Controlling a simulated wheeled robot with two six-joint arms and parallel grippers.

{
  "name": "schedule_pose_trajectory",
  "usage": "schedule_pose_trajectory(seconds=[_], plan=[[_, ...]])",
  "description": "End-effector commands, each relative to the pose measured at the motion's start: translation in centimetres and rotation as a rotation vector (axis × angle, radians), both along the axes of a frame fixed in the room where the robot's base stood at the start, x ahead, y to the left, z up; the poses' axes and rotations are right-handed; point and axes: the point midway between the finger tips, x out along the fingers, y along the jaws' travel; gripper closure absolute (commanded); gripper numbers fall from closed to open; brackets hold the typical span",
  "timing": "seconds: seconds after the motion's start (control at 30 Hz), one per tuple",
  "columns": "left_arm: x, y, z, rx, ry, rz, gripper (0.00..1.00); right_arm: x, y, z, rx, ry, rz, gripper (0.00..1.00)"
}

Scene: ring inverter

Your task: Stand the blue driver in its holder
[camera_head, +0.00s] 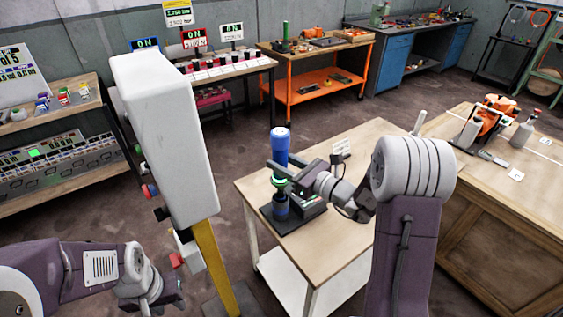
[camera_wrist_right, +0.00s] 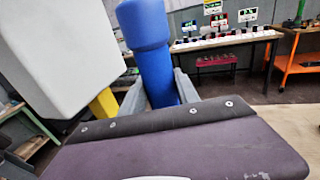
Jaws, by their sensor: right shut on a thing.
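The blue driver (camera_head: 281,146) stands upright above the small wooden-topped table in the head view. My right gripper (camera_head: 279,170) is shut on it, just below its thick upper part. The driver also fills the upper middle of the right wrist view (camera_wrist_right: 149,45), tilted slightly, between the grey fingers. Below the gripper are a green ring and a dark blue upright part (camera_head: 280,207) on a black base (camera_head: 281,223), seemingly the holder. The fingers hide where driver and holder meet, so I cannot tell how they touch. My left gripper (camera_head: 172,298) is low at the left, its jaws unclear.
A white box-like body on a yellow post (camera_head: 207,255) stands left of the table. A wooden bench with an orange tool (camera_head: 487,122) is at the right.

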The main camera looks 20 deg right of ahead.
Motion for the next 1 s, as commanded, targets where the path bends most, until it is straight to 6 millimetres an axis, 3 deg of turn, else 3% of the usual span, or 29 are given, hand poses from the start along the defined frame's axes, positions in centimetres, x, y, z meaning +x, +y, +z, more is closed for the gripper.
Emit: schedule_pose_trajectory(seconds=[0.03, 0.5, 1.0], plan=[[0.0, 0.0, -1.3, 0.0, 0.0, 0.0, 0.64, 0.0, 0.0, -1.2, 0.001, -0.005, 0.0, 1.0], [0.0, 0.0, -6.8, 0.0, 0.0, 0.0, 0.64, 0.0, 0.0, -6.8, 0.001, -0.005, 0.0, 1.0], [0.0, 0.0, -7.0, 0.0, 0.0, 0.0, 0.64, 0.0, 0.0, -7.0, 0.001, -0.005, 0.0, 1.0]])
